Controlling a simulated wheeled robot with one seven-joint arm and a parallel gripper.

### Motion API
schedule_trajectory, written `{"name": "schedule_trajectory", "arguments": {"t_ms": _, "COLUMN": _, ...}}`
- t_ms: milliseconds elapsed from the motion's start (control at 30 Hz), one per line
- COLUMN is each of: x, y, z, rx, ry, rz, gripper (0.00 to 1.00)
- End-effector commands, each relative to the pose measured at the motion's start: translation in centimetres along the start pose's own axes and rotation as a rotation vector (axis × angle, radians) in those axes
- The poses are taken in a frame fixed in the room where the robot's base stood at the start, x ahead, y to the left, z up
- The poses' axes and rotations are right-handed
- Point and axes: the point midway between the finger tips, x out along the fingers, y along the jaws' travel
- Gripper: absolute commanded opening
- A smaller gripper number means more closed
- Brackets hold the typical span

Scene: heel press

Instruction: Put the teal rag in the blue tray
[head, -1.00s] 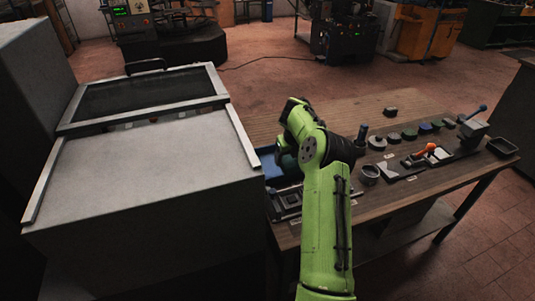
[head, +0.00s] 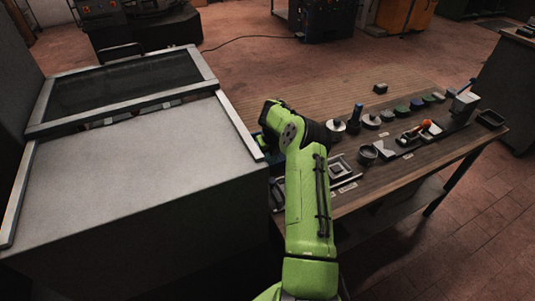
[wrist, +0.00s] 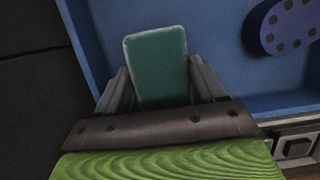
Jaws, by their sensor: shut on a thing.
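In the wrist view my gripper (wrist: 160,88) is shut on the teal rag (wrist: 157,62), a flat rounded block shape between the two fingers. The blue tray (wrist: 210,40) lies beneath, and the rag shows against its floor. How high the rag is above the tray floor I cannot tell. In the head view my green arm hides the gripper and the rag, and only a sliver of the blue tray (head: 262,146) shows left of the wrist.
A large grey cabinet (head: 135,175) stands close to the arm's left. The wooden table (head: 400,170) holds several small parts, a dark cup (head: 368,154) and an orange-handled tool (head: 425,125).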

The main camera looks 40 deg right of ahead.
Motion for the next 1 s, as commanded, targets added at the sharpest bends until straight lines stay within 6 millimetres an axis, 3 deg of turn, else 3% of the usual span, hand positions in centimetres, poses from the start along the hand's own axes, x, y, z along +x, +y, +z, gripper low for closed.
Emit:
{"name": "schedule_trajectory", "arguments": {"t_ms": 167, "x": 0.2, "y": 0.0, "z": -0.1, "rx": 0.000, "ry": 0.000, "rz": 0.000, "gripper": 0.35}}
{"name": "schedule_trajectory", "arguments": {"t_ms": 200, "x": 0.3, "y": 0.0, "z": -0.1, "rx": 0.000, "ry": 0.000, "rz": 0.000, "gripper": 0.71}}
{"name": "schedule_trajectory", "arguments": {"t_ms": 367, "x": 0.2, "y": 0.0, "z": -0.1, "rx": 0.000, "ry": 0.001, "rz": 0.000, "gripper": 0.95}}
{"name": "schedule_trajectory", "arguments": {"t_ms": 700, "x": -0.5, "y": 0.0, "z": 0.1, "rx": 0.000, "ry": -0.001, "rz": 0.000, "gripper": 0.95}}
{"name": "schedule_trajectory", "arguments": {"t_ms": 1000, "x": -8.1, "y": -0.1, "z": 0.2, "rx": 0.000, "ry": -0.003, "rz": -0.002, "gripper": 0.95}}
